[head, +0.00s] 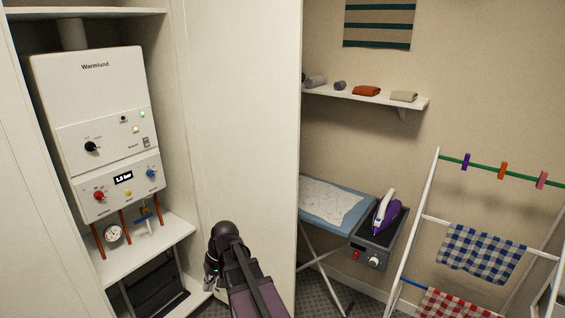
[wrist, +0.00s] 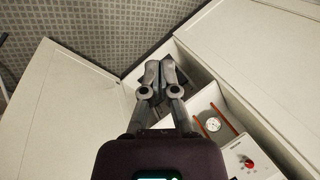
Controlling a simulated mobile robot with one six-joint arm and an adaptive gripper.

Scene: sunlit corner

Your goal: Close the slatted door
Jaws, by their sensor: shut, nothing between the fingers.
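A tall white door (head: 245,120) stands open at the right side of the boiler cabinet. Its visible face is plain; no slats show on it. A white panel (head: 30,190) stands at the cabinet's left, also plain. In the wrist view, a white panel (wrist: 65,110) lies left of my gripper and another (wrist: 235,45) to the upper right. I cannot tell which one is the slatted door. My gripper (wrist: 160,68) is shut and empty, in front of the cabinet's lower opening.
The cabinet holds a white boiler (head: 95,120) with knobs, pipes and a gauge (head: 113,233) above a shelf. Right of the door stand an ironing board (head: 335,203) with an iron (head: 388,212), and a drying rack (head: 412,225) with cloths. Patterned grey floor (wrist: 100,25) shows beyond my gripper.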

